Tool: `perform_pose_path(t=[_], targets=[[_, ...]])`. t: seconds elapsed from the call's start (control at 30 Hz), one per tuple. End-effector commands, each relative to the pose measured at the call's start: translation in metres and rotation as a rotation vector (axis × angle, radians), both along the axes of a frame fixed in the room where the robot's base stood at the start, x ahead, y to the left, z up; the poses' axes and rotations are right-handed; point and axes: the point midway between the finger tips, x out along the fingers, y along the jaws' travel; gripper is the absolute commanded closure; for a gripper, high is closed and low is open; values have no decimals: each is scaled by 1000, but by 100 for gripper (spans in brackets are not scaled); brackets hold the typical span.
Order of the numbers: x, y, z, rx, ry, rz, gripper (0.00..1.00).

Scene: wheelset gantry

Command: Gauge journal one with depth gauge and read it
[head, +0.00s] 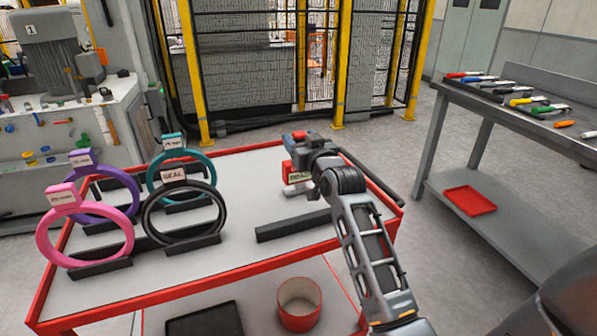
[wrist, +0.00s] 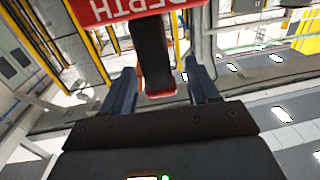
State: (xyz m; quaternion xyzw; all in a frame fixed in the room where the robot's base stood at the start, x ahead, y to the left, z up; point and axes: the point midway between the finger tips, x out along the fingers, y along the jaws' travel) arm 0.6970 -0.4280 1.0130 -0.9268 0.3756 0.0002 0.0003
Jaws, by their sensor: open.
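The depth gauge (head: 298,172) is a red block with a pale label above the far right of the red-edged cart. In the wrist view its red plate (wrist: 115,10) reads DEPTH, inverted, and a dark handle (wrist: 153,55) with a red end hangs from it. My gripper (head: 312,150) is at the gauge, its body partly hiding it. In the wrist view my gripper (wrist: 162,85) is open, with the handle between its fingers and visible gaps on both sides. I cannot tell whether the gauge rests on a support. No journal is identifiable.
The cart (head: 235,246) holds several upright rings, pink (head: 45,247), purple, teal and black, in dark stands. A dark bar (head: 292,226) lies near my arm. A grey motor marked 1 (head: 52,55) stands left. A workbench (head: 520,112) with tools stands right. Yellow-framed fencing is behind.

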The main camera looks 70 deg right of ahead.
Motion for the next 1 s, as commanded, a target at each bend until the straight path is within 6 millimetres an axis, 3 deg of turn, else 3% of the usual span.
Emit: perform_pose_path(t=[0.2, 0.47, 1.0], targets=[[18, -17, 2, -1, -1, 0, 40], [20, -19, 1, -1, -1, 0, 40], [19, -19, 1, -1, -1, 0, 91]])
